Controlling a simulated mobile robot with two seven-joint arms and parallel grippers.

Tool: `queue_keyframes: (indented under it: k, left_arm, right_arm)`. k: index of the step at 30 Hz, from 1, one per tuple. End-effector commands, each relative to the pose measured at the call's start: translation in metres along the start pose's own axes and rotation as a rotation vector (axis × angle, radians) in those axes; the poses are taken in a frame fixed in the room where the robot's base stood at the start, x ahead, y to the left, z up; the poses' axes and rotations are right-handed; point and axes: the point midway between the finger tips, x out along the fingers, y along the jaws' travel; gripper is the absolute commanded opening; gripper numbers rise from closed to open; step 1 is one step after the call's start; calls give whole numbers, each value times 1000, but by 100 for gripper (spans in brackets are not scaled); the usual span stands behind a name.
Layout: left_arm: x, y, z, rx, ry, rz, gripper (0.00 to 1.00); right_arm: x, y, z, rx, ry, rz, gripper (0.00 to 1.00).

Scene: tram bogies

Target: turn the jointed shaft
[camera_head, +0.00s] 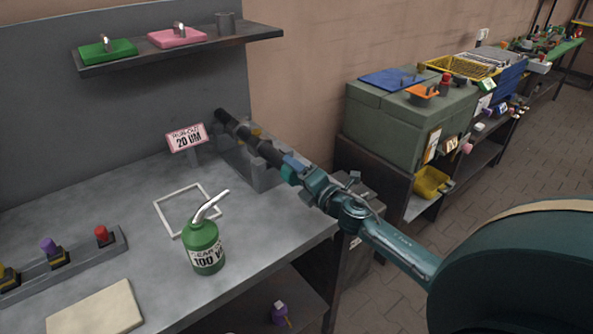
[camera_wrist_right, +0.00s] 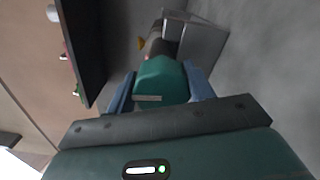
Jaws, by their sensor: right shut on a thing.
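The jointed shaft (camera_head: 243,132) is a dark bar that slants from the back wall down to the right, across a grey bracket (camera_head: 262,176) at the bench's right end. Its near end is a teal piece (camera_wrist_right: 161,76). My right gripper (camera_head: 293,168) comes in from the right, in line with the shaft. In the right wrist view its two blue fingers lie on either side of the teal end and are shut on it. The gripper covers part of the near end in the head view. My left gripper is out of view.
A green oil can (camera_head: 204,248) stands on the bench near a white square frame (camera_head: 160,212). A sign reading 20 UM (camera_head: 187,138) stands behind. A shelf (camera_head: 180,47) hangs above. A green cabinet (camera_head: 400,130) stands to the right, beyond my arm.

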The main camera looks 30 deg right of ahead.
Motion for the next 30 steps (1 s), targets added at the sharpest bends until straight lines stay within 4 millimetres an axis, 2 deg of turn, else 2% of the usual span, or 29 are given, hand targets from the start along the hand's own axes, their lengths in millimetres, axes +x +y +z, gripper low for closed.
queue_keyframes:
  k: [9,25,26,30]
  left_arm:
    - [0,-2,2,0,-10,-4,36]
    - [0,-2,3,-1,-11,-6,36]
    - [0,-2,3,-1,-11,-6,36]
    - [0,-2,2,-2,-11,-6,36]
  right_arm:
    - [0,-1,0,114,0,-1,30]
    - [0,-1,0,132,0,-1,30]
    - [0,-1,0,131,0,-1,55]
    - [0,-1,0,131,0,-1,67]
